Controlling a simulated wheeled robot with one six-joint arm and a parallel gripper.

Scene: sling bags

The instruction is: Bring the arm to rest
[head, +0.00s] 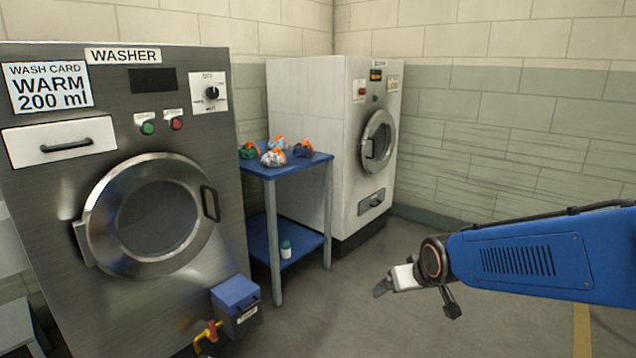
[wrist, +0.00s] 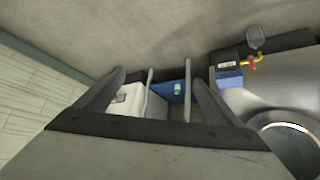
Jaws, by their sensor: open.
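My gripper (head: 388,285) is at the end of my blue arm, which reaches in from the right in the head view. It hangs over open floor, in front of the white machine and right of the blue table, touching nothing. In the wrist view my gripper (wrist: 157,92) shows two dark fingers spread wide apart with nothing held between them. The blue table, the white machine and the washer appear beyond the fingers there.
A steel washer (head: 120,110) with its round door shut stands at left. A blue table (head: 258,168) holds several colored bundles, with a bottle (head: 286,249) on its lower shelf. A white machine (head: 300,100) stands behind. A blue box (head: 236,295) and yellow-red valve (head: 208,332) sit low.

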